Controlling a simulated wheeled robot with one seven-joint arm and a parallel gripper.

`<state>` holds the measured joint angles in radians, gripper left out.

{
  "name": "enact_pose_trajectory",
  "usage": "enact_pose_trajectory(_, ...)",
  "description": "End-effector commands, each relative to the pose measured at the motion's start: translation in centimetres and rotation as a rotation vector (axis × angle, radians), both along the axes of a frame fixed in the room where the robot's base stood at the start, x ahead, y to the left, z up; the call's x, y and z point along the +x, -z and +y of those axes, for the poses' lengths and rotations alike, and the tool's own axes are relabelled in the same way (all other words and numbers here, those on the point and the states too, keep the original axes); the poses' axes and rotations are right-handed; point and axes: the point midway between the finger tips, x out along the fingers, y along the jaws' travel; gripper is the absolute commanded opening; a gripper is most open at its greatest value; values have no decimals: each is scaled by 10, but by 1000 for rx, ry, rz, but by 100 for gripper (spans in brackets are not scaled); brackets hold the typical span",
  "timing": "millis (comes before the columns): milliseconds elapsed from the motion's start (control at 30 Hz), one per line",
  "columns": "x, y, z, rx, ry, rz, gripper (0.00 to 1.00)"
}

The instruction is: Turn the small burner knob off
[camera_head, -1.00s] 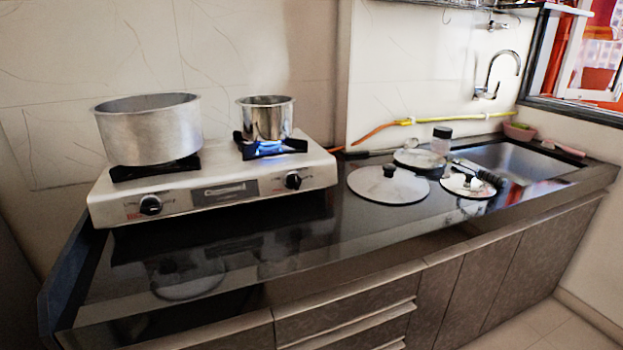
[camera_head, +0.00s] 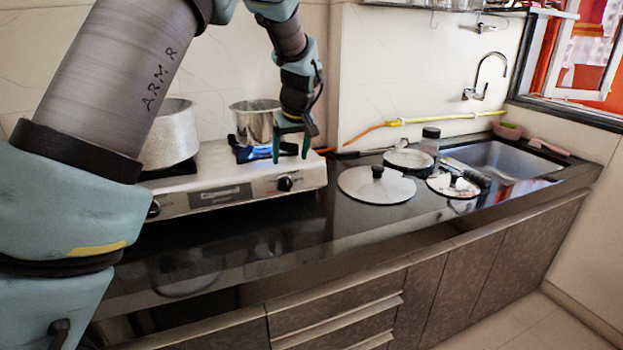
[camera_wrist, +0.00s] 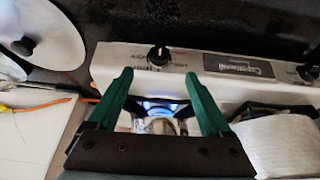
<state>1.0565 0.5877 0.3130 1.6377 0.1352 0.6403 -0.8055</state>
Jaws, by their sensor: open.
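The small burner's black knob (camera_head: 285,183) is on the right end of the silver stove's (camera_head: 222,191) front panel; in the wrist view, the knob (camera_wrist: 158,55) shows just beyond my fingertips. A blue flame (camera_head: 262,153) burns under the small steel pot (camera_head: 253,121) on the right burner, and this flame also shows between my fingers in the wrist view (camera_wrist: 162,107). My gripper (camera_head: 291,150) is open and empty, pointing down above the stove's right end. Its green fingers (camera_wrist: 155,78) appear apart from the knob.
A large pot (camera_head: 170,135) stands on the left burner, partly hidden by my arm. The second knob (camera_head: 153,209) is at the panel's left. Lids (camera_head: 360,187) lie on the counter right of the stove. The counter before the stove (camera_head: 240,232) is clear.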

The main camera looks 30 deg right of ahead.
Motion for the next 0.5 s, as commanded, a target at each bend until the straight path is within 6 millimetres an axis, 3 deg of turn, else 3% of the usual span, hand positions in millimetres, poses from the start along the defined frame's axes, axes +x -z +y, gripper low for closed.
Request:
enact_pose_trajectory(167, 7, 18, 0, 4, -2, 3, 83)
enact_pose_trajectory(500, 31, 74, -2, 3, -1, 3, 83)
